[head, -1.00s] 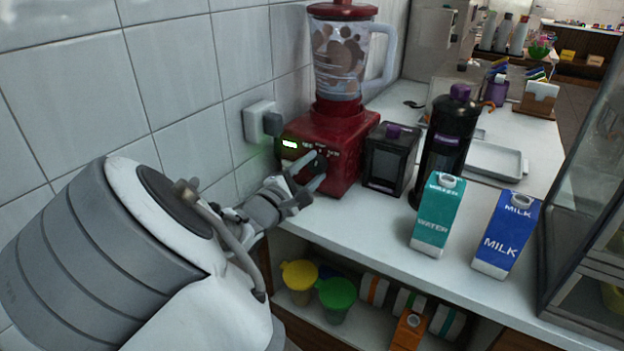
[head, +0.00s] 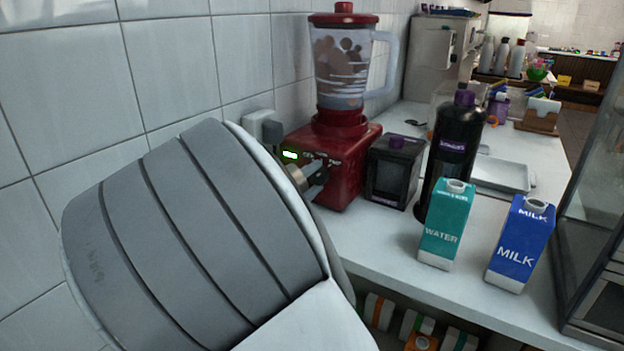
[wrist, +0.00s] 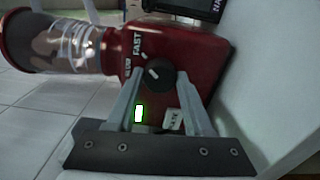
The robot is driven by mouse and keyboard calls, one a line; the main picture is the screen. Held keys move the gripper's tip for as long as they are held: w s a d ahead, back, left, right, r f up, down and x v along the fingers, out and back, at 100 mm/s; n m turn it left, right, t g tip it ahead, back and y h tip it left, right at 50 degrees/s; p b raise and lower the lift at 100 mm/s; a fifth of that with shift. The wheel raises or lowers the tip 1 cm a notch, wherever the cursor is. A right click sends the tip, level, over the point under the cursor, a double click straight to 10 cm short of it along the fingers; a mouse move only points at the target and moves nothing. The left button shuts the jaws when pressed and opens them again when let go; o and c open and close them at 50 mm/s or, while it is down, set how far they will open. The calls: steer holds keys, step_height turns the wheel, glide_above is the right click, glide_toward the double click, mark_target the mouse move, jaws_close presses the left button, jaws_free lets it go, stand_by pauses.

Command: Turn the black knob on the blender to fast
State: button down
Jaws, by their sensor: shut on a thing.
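The red blender (head: 335,155) stands on the counter against the tiled wall, its jug holding brown pieces. Its front carries a lit green display (head: 291,155). In the wrist view the blender lies sideways, with the black knob (wrist: 160,75) beside the printed FAST label (wrist: 137,42) and a second label below it. A white mark shows on the knob; I cannot tell exactly which label it points to. My gripper (wrist: 157,80) has its fingers on either side of the knob and is shut on it. In the head view my arm hides much of the gripper (head: 316,182).
A small dark box (head: 394,170) and a tall black bottle (head: 450,150) stand right of the blender. Water (head: 445,225) and milk (head: 519,245) cartons stand nearer the counter's front. A wall socket (head: 262,128) is behind my arm. A pale tray (head: 503,172) lies further back.

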steer(key=shift+c, duration=1.4)
jaws_free()
steer(key=p+v, duration=0.3)
steer(key=v, duration=1.4)
steer(key=shift+s+p, duration=0.25)
steer(key=shift+p, duration=0.15)
steer(key=shift+a, duration=0.1)
